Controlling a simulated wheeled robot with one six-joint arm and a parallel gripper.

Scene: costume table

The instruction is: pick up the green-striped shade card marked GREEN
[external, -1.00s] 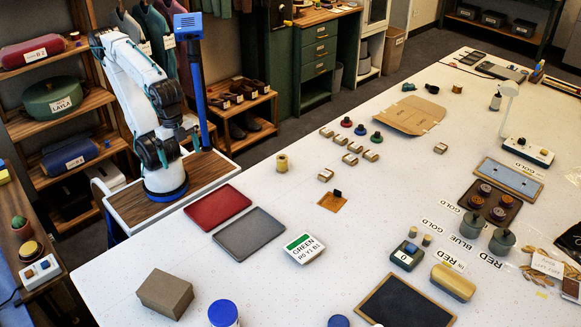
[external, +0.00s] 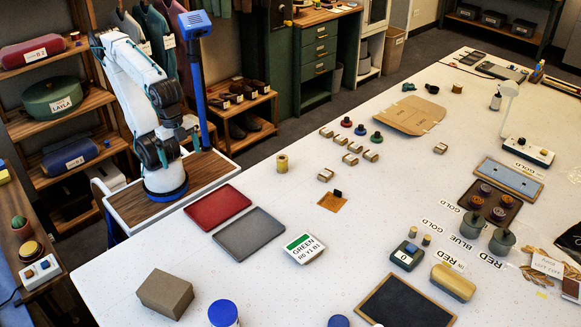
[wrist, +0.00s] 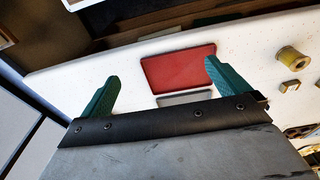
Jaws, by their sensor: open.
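The green-striped shade card (external: 304,248) marked GREEN lies flat on the white table (external: 330,110), just right of the grey tray. It is white with a green band along its upper edge and black print. My gripper (wrist: 160,85) is open and empty in the wrist view, its two green fingers wide apart. In the external view my arm is folded up over its wooden base at the left, well away from the card. The card does not show in the wrist view.
A red tray (external: 218,205) and a grey tray (external: 248,234) lie between my base and the card. A brown box (external: 165,293) and a blue-lidded jar (external: 223,313) stand nearer the front. A brown patch (external: 332,202) with a dark knob lies behind the card.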

